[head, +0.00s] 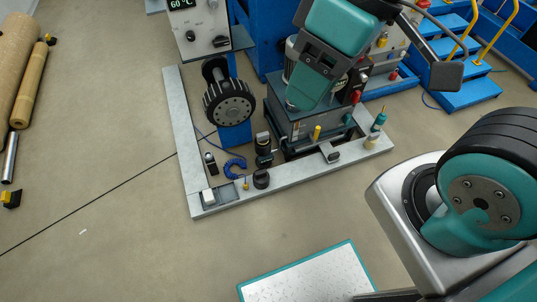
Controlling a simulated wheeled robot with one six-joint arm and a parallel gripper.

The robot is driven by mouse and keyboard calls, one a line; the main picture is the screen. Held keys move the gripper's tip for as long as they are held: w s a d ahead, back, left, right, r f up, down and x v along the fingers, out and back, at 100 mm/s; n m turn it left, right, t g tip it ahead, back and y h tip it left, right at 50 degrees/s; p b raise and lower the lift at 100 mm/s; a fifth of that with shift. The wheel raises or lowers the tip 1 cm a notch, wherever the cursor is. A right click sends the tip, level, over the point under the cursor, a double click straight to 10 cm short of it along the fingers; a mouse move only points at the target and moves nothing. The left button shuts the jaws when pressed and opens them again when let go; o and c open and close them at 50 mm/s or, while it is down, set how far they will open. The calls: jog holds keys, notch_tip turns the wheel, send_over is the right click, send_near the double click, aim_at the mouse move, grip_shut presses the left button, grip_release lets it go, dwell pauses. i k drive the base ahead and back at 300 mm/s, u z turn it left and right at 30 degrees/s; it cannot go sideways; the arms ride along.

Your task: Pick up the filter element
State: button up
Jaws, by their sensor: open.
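My gripper's teal body (325,57) hangs at the upper middle in the head view, in front of the machine. Its fingertips are not clear against the parts behind. I see nothing held in it. Several small parts stand on the pale grey base frame below and left of it. Among them are a short dark cylinder (261,179), a blue curved piece (235,168) and a pale block in a holder (209,197). I cannot tell which part is the filter element. My gripper appears apart from these front parts.
The grey base frame (184,128) edges the machine. A black ribbed wheel (230,103) and a controller panel (197,27) stand at the left. Rolls (28,85) lie on the far-left floor. Blue steps (470,92) stand at the upper right. The left floor is mostly clear.

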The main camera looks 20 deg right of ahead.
aim_at(263, 139)
jog(key=u, duration=0.35)
jog(key=i, duration=1.1)
jog(key=z, duration=0.7)
